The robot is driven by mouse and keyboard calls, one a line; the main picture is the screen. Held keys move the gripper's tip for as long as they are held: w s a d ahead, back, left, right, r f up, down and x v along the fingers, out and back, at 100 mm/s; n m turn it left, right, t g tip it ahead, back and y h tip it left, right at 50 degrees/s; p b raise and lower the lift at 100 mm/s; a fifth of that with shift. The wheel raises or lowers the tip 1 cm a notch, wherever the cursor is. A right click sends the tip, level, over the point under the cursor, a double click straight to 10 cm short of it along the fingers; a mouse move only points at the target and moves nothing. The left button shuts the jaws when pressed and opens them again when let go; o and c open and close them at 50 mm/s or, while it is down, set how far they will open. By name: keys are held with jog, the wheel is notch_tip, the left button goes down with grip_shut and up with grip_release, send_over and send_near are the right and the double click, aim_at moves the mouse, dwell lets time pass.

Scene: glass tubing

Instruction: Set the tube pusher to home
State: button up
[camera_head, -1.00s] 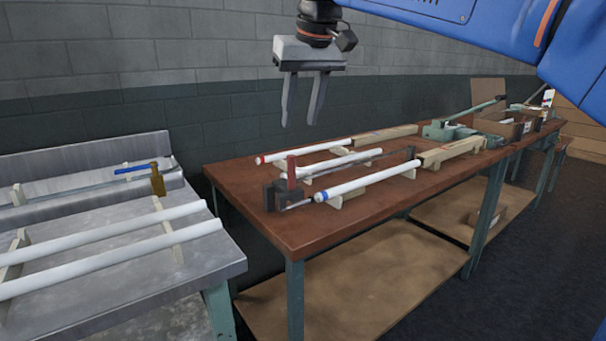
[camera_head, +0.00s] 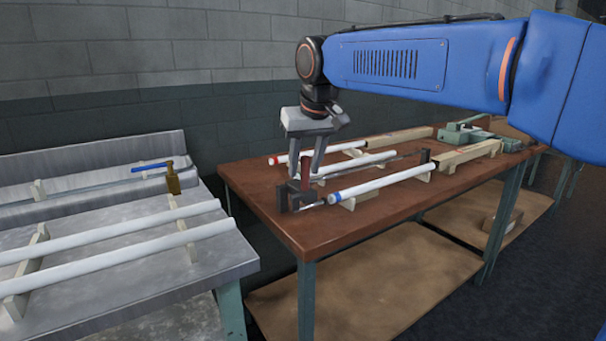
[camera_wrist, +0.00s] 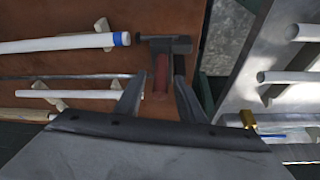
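The tube pusher (camera_head: 284,198) is a dark block with a red upright handle at the near left end of the brown table. In the wrist view its dark head (camera_wrist: 168,44) is beyond my fingers and its red handle (camera_wrist: 161,73) shows between them. My gripper (camera_head: 305,172) points down over the handle, its fingers apart, one on each side. I cannot tell whether either finger touches it. A white tube (camera_head: 380,185) with a blue end lies beside the pusher, and another tube with a red end (camera_head: 273,160) lies behind.
A grey metal bench (camera_head: 120,235) stands to the left with white tubes on supports and a small brass fitting with a blue lever (camera_head: 172,180). A gap separates it from the brown table (camera_head: 262,200). Wooden blocks and green equipment (camera_head: 465,132) are farther right.

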aim_at(303, 173)
jog(key=shift+x, duration=1.55)
grip_shut()
jog(key=w+d, duration=0.9)
jog(key=d, duration=0.4)
jog(key=w+d, duration=0.9)
jog(key=d, duration=0.5)
jog(key=w+d, duration=0.9)
jog(key=d, duration=0.4)
jog(key=shift+w+d, duration=0.2)
jog(key=shift+d, duration=0.05)
grip_release()
